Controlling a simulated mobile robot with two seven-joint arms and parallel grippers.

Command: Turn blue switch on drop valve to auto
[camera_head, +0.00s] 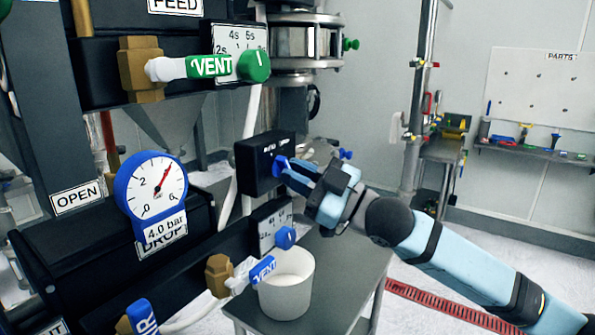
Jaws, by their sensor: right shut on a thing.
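The blue switch (277,167) sits on the right face of a small black box (255,165) with small white lettering above it, too small to read surely. My right gripper (283,170) reaches in from the right and is shut on the blue switch. Its fingers hide part of the switch, so its exact setting is hard to tell. A label reading DROP (162,240) is below and left, under a blue-rimmed gauge (157,186) tagged 4.0 bar. My left gripper is not in view.
A white cup (287,285) stands on a grey table (345,270) below my right gripper. A green VENT handle (225,67) is above.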

